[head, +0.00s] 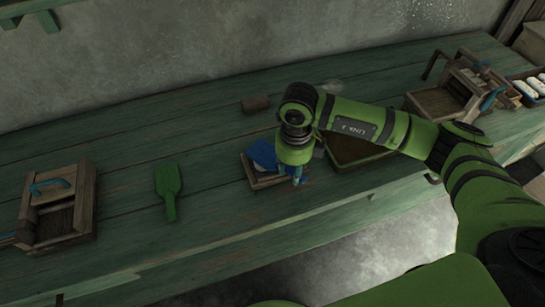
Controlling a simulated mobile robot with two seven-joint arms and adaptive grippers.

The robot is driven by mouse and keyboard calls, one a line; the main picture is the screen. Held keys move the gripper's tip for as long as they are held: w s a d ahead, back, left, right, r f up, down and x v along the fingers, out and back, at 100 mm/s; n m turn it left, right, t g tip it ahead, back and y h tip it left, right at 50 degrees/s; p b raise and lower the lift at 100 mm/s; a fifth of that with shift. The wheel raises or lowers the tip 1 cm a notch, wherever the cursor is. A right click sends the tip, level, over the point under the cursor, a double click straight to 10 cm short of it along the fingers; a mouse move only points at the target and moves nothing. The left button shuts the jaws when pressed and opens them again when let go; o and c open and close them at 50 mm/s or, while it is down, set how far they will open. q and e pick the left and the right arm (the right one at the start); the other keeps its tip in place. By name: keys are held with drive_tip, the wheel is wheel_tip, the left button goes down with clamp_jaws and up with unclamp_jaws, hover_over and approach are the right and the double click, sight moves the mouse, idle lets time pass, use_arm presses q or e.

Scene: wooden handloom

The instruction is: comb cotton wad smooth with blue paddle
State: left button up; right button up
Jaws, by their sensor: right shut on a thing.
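The blue paddle (261,154) lies over a small wooden tray (268,183) near the table's front edge, left of my right arm. My right gripper (298,181) points down at the tray's right side and is shut on the blue paddle; its wrist hides much of the grip. I cannot make out the cotton wad for certain; it may be hidden under the paddle or the gripper. A faint pale patch (333,86) shows on the table behind my wrist. My left gripper is not in view.
A green paddle (168,189) lies left of the tray. A wooden device with a blue handle (58,208) stands at the far left. A brown block (256,103) lies behind. A shallow box (350,152) stands under my right arm, with another wooden device (447,100) at the right.

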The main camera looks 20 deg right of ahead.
drive_tip(key=shift+d+b, duration=0.5)
drive_tip(key=shift+d, duration=1.9)
drive_tip(key=shift+a, duration=2.55)
drive_tip(key=shift+d+f+b, duration=0.1)
drive_tip(key=shift+d+b, duration=0.8)
drive_tip(key=shift+d, duration=1.65)
